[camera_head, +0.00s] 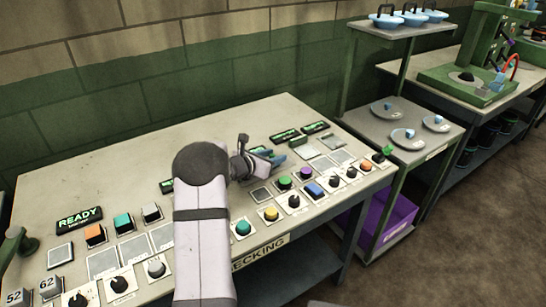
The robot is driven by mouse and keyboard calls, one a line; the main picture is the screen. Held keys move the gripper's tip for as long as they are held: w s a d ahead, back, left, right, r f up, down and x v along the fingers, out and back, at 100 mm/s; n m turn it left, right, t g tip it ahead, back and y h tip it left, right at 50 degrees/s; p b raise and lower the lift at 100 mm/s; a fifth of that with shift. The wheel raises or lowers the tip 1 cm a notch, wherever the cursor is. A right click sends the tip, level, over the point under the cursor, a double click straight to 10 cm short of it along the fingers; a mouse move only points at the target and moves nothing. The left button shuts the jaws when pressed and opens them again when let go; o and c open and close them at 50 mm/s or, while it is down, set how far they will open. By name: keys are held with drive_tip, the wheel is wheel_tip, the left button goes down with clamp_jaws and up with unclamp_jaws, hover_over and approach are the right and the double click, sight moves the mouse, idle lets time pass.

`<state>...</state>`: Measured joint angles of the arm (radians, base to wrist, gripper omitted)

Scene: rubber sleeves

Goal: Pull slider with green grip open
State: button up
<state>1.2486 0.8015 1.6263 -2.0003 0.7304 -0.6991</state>
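I cannot clearly make out a slider. A small green piece (387,150) shows at the right end of the control table, beside a dark knob; it may be the green grip. A larger dark green handle (15,243) stands at the table's left edge. My gripper (272,158) is over the middle back of the table, beyond my pale arm, well left of the small green piece. Its fingers are small and partly hidden, so their opening is unclear. My arm hides part of the panel.
The control table (120,175) carries several knobs, coloured buttons and a lit READY display (79,220). A grey side stand (370,123) with round plates stands right of it, with a purple bin (385,225) below. The table's back left is clear.

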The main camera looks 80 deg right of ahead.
sight(271, 157)
drive_tip(key=shift+w+a, duration=0.1)
drive_tip(key=shift+a, duration=0.05)
drive_tip(key=shift+b+v, duration=0.85)
drive_tip(key=shift+v, duration=2.65)
drive_tip(key=shift+r, duration=0.1)
